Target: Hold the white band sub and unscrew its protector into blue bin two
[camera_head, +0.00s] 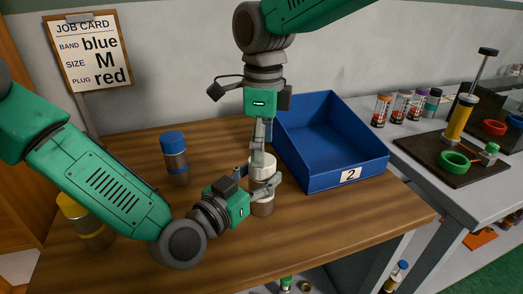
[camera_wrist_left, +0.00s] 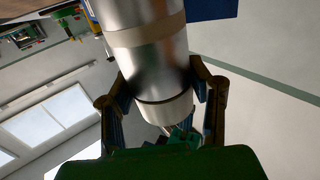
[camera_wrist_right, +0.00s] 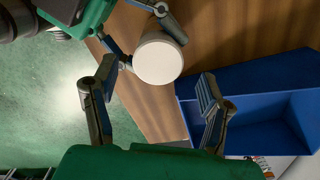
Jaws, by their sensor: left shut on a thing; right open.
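The white band sub (camera_head: 262,198) stands upright on the wooden table, a metal cylinder with a pale band. Its white protector (camera_head: 262,163) caps the top and shows as a round white disc in the right wrist view (camera_wrist_right: 158,60). My left gripper (camera_head: 268,188) is shut around the sub's body; the sub also shows between its fingers in the left wrist view (camera_wrist_left: 155,70). My right gripper (camera_head: 259,148) points down from above, open, just over the protector. In the right wrist view its fingers (camera_wrist_right: 155,95) are apart, with the protector beyond them. The blue bin two (camera_head: 350,174) stands right of the sub.
A blue-capped sub (camera_head: 174,158) and a yellow-capped sub (camera_head: 85,222) stand at the left on the table. A job card (camera_head: 93,55) stands behind. A side table on the right holds several small jars and a dark board (camera_head: 450,160). The bin looks empty.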

